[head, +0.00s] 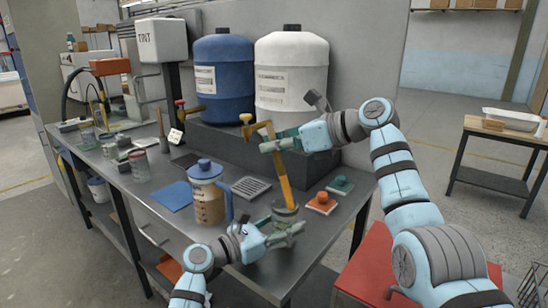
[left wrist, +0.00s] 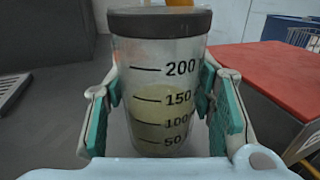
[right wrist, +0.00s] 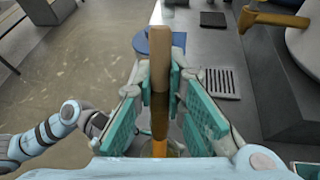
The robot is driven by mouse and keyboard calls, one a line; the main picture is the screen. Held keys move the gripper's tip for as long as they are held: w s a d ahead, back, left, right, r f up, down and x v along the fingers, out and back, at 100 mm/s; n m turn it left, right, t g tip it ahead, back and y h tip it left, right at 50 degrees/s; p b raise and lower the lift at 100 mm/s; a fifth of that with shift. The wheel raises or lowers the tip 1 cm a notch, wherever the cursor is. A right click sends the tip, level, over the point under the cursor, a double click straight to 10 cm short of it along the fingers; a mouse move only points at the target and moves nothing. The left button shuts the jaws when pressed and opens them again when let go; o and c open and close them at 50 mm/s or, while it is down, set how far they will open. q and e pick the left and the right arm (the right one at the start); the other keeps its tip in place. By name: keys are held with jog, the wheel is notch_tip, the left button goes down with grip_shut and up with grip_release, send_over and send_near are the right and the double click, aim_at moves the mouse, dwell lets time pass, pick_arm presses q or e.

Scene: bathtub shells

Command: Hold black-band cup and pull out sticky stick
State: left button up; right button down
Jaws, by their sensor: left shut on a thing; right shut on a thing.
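The clear cup with a black band at its rim (left wrist: 160,20) stands upright in the left wrist view, with yellowish liquid near its 150 mark. It also shows in the head view (head: 285,211). My left gripper (head: 284,236) is shut around the cup's sides. The orange-yellow stick (head: 281,176) stands slightly tilted above the cup, its lower end at the mouth. Whether it is still inside I cannot tell. My right gripper (head: 276,143) is shut on the stick's upper part. In the right wrist view, the stick's wooden end (right wrist: 160,60) is between the fingers.
A blue-lidded jug (head: 208,195) stands left of the cup. Orange (head: 321,203) and green (head: 340,185) pieces lie to its right. A grey grate (head: 251,187), blue drum (head: 221,75) and white drum (head: 292,70) with a tap (head: 247,127) are behind. A red surface (head: 375,262) is at right.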

pick_arm(q)
jog(key=o, duration=1.3)
